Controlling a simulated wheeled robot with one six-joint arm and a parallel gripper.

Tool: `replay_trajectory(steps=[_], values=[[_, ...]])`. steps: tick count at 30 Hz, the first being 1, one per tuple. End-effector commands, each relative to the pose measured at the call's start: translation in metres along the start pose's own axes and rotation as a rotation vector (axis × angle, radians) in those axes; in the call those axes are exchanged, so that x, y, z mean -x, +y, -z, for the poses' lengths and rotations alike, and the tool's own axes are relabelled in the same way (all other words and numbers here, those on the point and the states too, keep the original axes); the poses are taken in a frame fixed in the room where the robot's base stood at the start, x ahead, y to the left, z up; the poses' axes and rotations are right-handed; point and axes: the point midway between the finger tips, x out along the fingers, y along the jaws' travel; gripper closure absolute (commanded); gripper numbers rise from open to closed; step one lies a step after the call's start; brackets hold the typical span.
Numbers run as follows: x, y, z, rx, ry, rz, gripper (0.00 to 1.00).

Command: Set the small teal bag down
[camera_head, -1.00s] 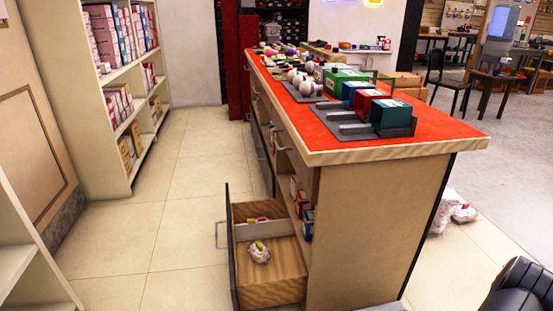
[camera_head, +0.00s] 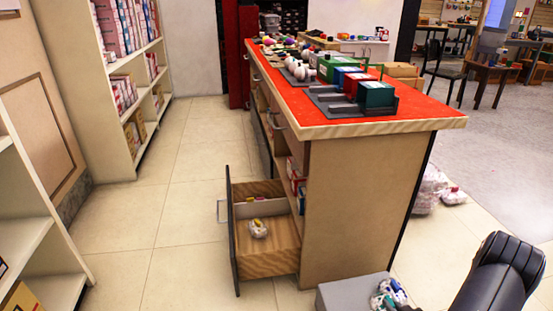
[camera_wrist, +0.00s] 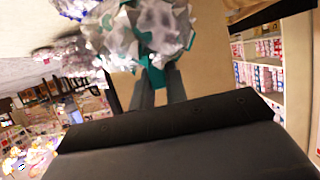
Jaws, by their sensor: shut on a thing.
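The small teal bag, with crumpled white and grey patches, is at the top of the wrist view (camera_wrist: 124,42). My gripper (camera_wrist: 158,78) is shut on its near end, and the bag extends past the fingertips. In the head view a small teal, white and red bundle, which looks like the same bag (camera_head: 388,293), shows at the bottom edge by my black arm. My fingers are hidden or cut off there. I cannot tell whether the bag touches anything below it.
An open wooden drawer (camera_head: 268,262) holding a small white item (camera_head: 258,229) juts from the red-topped counter (camera_head: 370,129). White bags (camera_head: 430,190) lie on the floor right of it. Shelves (camera_head: 118,80) line the left. The aisle floor (camera_head: 190,205) between is clear.

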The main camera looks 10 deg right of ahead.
Motion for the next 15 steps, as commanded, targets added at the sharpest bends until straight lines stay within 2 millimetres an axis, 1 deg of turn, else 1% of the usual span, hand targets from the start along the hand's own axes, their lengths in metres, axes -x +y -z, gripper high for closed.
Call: replay_trajectory(steps=[5, 8, 11, 15], values=[[-0.018, -0.013, 0.022, 0.001, 0.001, -0.002, 1.00], [-0.030, -0.025, 0.039, 0.000, 0.002, -0.005, 1.00], [-0.045, -0.043, 0.060, -0.002, 0.002, -0.009, 1.00], [-0.062, -0.073, 0.090, -0.006, 0.003, -0.019, 1.00]])
